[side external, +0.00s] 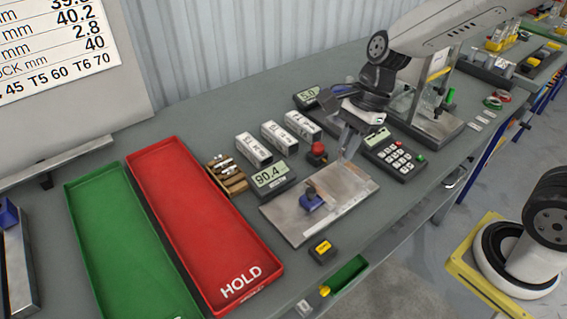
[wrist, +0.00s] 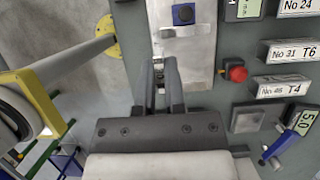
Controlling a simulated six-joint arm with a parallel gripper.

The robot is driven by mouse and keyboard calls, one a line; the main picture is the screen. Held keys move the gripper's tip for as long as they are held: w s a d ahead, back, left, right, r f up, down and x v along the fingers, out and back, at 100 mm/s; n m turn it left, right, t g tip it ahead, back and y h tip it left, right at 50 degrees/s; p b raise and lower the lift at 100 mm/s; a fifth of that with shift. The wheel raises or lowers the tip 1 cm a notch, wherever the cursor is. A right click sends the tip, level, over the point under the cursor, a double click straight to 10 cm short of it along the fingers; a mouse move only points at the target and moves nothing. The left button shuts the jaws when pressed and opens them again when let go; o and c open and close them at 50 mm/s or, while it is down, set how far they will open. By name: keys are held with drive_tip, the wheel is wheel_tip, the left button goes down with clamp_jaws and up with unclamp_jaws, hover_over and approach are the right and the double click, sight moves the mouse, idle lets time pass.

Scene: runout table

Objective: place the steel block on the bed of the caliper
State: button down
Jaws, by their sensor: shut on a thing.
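My gripper (side external: 348,152) points down over the right end of a pale metal plate in the side view. In the wrist view my gripper (wrist: 166,64) has its two fingers close together. A small piece of shiny metal, apparently the steel block (wrist: 160,90), shows at the fingers; most of it is hidden. The plate (side external: 341,189), which looks like the bed of the caliper, lies flat with a blue jaw (side external: 311,200) on it. The plate (wrist: 195,55) also shows beyond the fingers in the wrist view. A display (side external: 270,177) beside it reads 90.4.
A red button (side external: 317,150) and several labelled white blocks (side external: 280,137) stand behind the plate. A keypad (side external: 394,152) is at its right. A red HOLD tray (side external: 190,215) and a green tray (side external: 125,250) lie left. A small yellow-topped box (side external: 322,249) sits in front.

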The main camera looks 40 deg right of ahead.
drive_tip(key=s+d, duration=0.6)
drive_tip(key=s, duration=0.4)
drive_tip(key=shift+d+f, duration=0.15)
drive_tip(key=shift+w+a+f, duration=0.1)
drive_tip(key=shift+w+f, duration=1.45)
drive_tip(key=shift+w, duration=0.7)
drive_tip(key=shift+w+a+f, duration=0.15)
drive_tip(key=shift+w+f, duration=1.4)
drive_tip(key=shift+w, duration=0.65)
drive_tip(key=shift+w+a+f, duration=0.1)
drive_tip(key=shift+w+f, duration=1.45)
drive_tip(key=shift+w, duration=0.7)
drive_tip(key=shift+w+f, duration=0.25)
drive_tip(key=shift+f, duration=1.6)
